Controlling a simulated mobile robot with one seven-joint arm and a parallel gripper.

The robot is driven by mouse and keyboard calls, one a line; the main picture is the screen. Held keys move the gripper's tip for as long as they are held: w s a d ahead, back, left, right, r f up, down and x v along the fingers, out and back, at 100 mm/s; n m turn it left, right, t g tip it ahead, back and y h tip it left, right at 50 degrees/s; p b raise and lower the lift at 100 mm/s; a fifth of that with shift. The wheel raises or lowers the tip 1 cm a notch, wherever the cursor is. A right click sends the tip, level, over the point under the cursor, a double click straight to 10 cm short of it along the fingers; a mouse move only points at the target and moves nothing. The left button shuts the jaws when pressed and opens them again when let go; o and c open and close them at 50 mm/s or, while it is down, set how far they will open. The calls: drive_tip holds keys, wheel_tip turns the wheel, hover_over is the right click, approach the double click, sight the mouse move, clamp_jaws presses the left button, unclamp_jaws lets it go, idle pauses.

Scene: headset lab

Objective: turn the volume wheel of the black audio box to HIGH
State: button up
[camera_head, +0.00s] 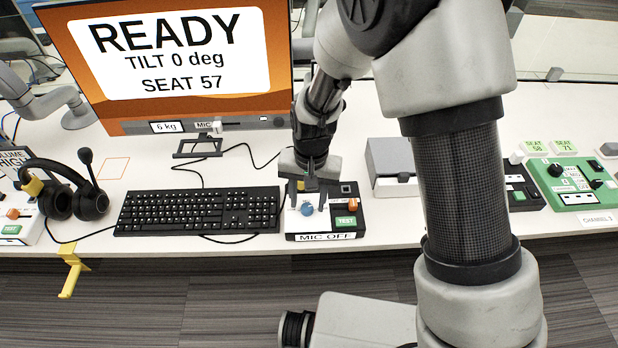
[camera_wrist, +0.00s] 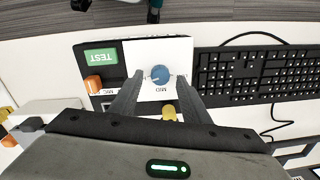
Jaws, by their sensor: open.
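The black audio box (camera_head: 365,222) stands on the white table, right of the keyboard, with a "MIC OFF" label on its front edge. Its blue volume wheel (camera_head: 307,209) sits on a white panel; in the wrist view the wheel (camera_wrist: 160,75) has a "MID" mark beside it. A green TEST button (camera_wrist: 101,57) and an orange switch (camera_wrist: 93,84) are on the same box. My gripper (camera_head: 307,204) points down over the box, open. In the wrist view its two fingers (camera_wrist: 159,80) lie on either side of the wheel, with gaps visible. Contact cannot be seen.
The black keyboard (camera_head: 197,211) is close left of the box. A monitor (camera_head: 180,60) reading READY stands behind. A grey box (camera_head: 388,158) and a green panel (camera_head: 572,182) are to the right.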

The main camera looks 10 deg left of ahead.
sight(311, 206)
wheel_tip(311, 206, up, 17)
drive_tip(key=p, duration=0.2)
drive_tip(key=shift+d+f, duration=0.2)
drive_tip(key=shift+d, duration=0.15)
drive_tip(key=s+d+r+t+p, duration=0.3)
drive_tip(key=d+r+p, duration=0.2)
drive_tip(key=d+r, duration=1)
drive_tip(key=s+d+r+t+p, duration=0.2)
drive_tip(key=s+d+r+p, duration=0.2)
drive_tip(key=s+d+r, duration=0.4)
wheel_tip(311, 206, up, 2)
drive_tip(key=shift+s+r+t+p, duration=0.2)
drive_tip(key=shift+s+t+p, duration=0.15)
drive_tip(key=shift+s, duration=0.6)
drive_tip(key=shift+a, duration=0.1)
